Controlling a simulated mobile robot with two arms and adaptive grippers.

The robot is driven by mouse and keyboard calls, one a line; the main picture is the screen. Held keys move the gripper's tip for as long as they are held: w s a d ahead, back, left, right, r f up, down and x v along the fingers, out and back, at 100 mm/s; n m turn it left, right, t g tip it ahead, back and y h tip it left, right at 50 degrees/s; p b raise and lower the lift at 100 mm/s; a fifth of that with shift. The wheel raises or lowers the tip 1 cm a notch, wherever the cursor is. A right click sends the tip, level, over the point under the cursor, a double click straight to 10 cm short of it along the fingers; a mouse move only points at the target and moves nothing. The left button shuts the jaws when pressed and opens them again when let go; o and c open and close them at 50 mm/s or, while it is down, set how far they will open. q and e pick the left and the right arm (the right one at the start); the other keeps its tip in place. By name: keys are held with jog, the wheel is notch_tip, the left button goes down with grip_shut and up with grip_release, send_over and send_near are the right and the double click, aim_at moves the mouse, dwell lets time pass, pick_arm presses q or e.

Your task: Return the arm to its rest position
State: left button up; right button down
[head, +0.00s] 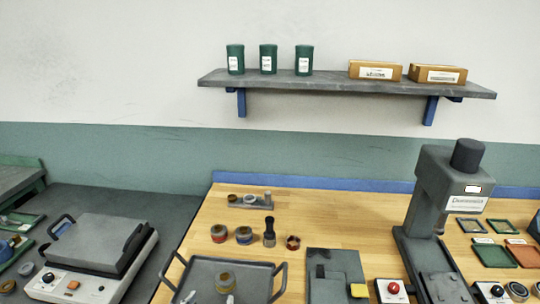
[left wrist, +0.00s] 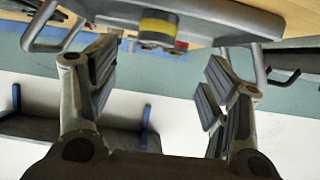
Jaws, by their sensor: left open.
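My left gripper (left wrist: 161,78) shows in the left wrist view with its two fingers spread wide and nothing between the pads. That view is upside down. Beyond the fingers is a grey tray (left wrist: 225,14) with a bar handle on each side, and a yellow-and-grey ring (left wrist: 158,27) at its edge. In the head view the tray (head: 250,284) lies on the wooden bench at the bottom, with a ring (head: 224,281) on it. Two small pale shapes at the bottom edge there may be my fingertips; I cannot tell. My right gripper is in neither view.
A grey press-like machine (head: 439,205) stands at the right, beside a dark fixture (head: 330,262) and a red button box (head: 392,290). Several small parts, including a dark tool (head: 269,234), stand behind the tray. A lidded device (head: 95,243) is at left. A wall shelf (head: 330,83) hangs above.

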pick_arm(q)
jog(key=s+a+f+m+g, duration=0.1)
jog(key=s+f+g, duration=0.15)
jog(key=s, duration=0.55)
jog(key=s+a+f+g, duration=0.1)
jog(key=s+f+g, duration=0.1)
jog(key=s+g, duration=0.35)
jog(key=s+a+f+m+g, duration=0.1)
jog(key=s+f+g, duration=0.1)
jog(key=s, duration=0.7)
notch_tip(320, 180, down, 26)
jog(key=s+b, duration=0.2)
jog(key=s+a+f+g+b, duration=0.1)
jog(key=s+a+f+g, duration=0.1)
jog(key=s+f, duration=1.4)
notch_tip(320, 180, down, 3)
jog(key=shift+s+a+r, duration=0.15)
jog(key=shift+s+a, duration=0.1)
